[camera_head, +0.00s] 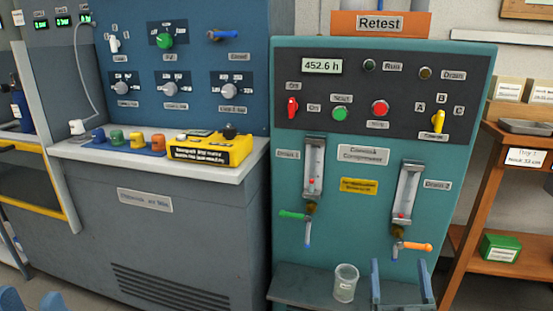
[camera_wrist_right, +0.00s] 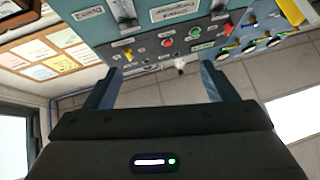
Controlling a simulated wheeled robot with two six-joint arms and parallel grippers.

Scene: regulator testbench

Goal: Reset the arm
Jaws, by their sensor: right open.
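My right gripper (camera_head: 401,272) shows at the bottom of the head view, in front of the lower part of the teal machine (camera_head: 440,200). Its two blue fingers are apart with nothing between them. The right wrist view also shows this gripper (camera_wrist_right: 160,75) open and empty, with floor and the machine's front beyond the fingers. At the bottom left corner of the head view, only small blue tips of my left gripper (camera_head: 32,301) show. The rest of it is out of frame.
A clear beaker (camera_head: 345,283) stands on the machine's low shelf (camera_head: 300,286), just left of my right gripper. Orange (camera_head: 418,246) and green (camera_head: 292,214) valve handles stick out above. A grey bench (camera_head: 200,235) is at left, a wooden shelf (camera_head: 500,268) at right.

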